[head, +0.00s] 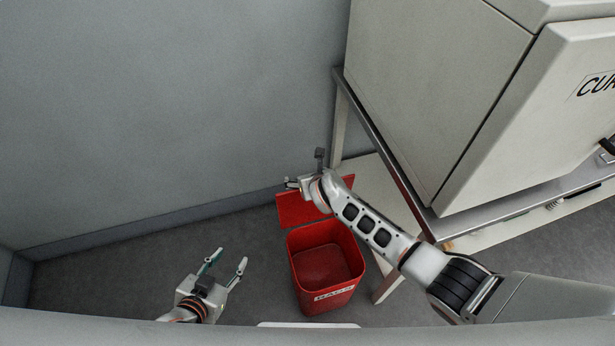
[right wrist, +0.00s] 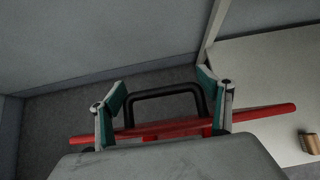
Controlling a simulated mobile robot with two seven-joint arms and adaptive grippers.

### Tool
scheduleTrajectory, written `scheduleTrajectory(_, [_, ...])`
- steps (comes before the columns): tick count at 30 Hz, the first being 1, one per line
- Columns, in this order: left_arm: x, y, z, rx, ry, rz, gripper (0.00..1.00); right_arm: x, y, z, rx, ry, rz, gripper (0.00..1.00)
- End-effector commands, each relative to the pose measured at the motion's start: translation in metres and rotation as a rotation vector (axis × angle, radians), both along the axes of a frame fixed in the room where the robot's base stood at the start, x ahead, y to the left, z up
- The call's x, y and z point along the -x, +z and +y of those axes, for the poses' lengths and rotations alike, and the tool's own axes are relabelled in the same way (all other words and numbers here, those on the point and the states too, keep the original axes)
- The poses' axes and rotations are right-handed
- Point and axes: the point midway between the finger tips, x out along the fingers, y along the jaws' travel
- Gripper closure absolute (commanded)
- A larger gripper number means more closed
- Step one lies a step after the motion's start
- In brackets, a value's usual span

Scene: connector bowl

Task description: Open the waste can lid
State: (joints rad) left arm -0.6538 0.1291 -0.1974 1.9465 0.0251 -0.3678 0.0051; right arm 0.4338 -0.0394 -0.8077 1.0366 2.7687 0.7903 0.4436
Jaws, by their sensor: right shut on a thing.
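The red waste can (head: 325,305) stands on the floor with a white label on its front, and I see into its open top. Its red lid (head: 298,212) is tipped up and back at the can's far side, clear of the opening. In the right wrist view the lid (right wrist: 262,113) shows nearly edge-on, with a black loop handle (right wrist: 160,91). My right gripper (head: 289,183) is at the lid; in the right wrist view its fingers (right wrist: 168,98) are on either side of the handle, shut on it. My left gripper (head: 227,261) is open and empty, left of the can.
A metal-framed table (head: 398,182) with a large grey cabinet (head: 440,85) on it stands to the right. A grey wall (head: 150,110) closes off the back. Grey floor (head: 110,285) is clear at the left. A small brown object (right wrist: 308,143) shows in the right wrist view.

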Motion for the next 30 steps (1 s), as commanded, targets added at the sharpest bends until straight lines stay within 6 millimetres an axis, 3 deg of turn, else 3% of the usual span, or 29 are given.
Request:
scheduleTrajectory(1, [0.0,-0.001,0.0,-0.002,-0.001,0.001,0.6,0.005,-0.009,-0.006,0.009,-0.006,0.016,0.61])
scheduleTrajectory(4, [0.0,-0.002,0.001,-0.004,-0.003,0.002,0.6,0.005,-0.01,-0.006,0.009,-0.007,0.017,0.61])
scheduleTrajectory(5, [0.0,-0.002,0.001,-0.004,-0.003,0.003,0.6,0.005,-0.01,-0.006,0.009,-0.007,0.017,0.14])
scheduleTrajectory(6, [0.0,-0.002,0.001,-0.005,-0.002,0.003,0.6,0.005,-0.01,-0.006,0.009,-0.007,0.017,0.05])
scheduleTrajectory(20, [0.001,-0.004,0.003,-0.007,0.0,0.007,0.6,0.005,-0.002,-0.002,0.001,-0.002,0.006,0.05])
scheduleTrajectory(30, [0.0,-0.003,0.002,-0.006,0.0,0.005,0.6,0.029,0.024,-0.01,0.001,-0.002,0.005,0.05])
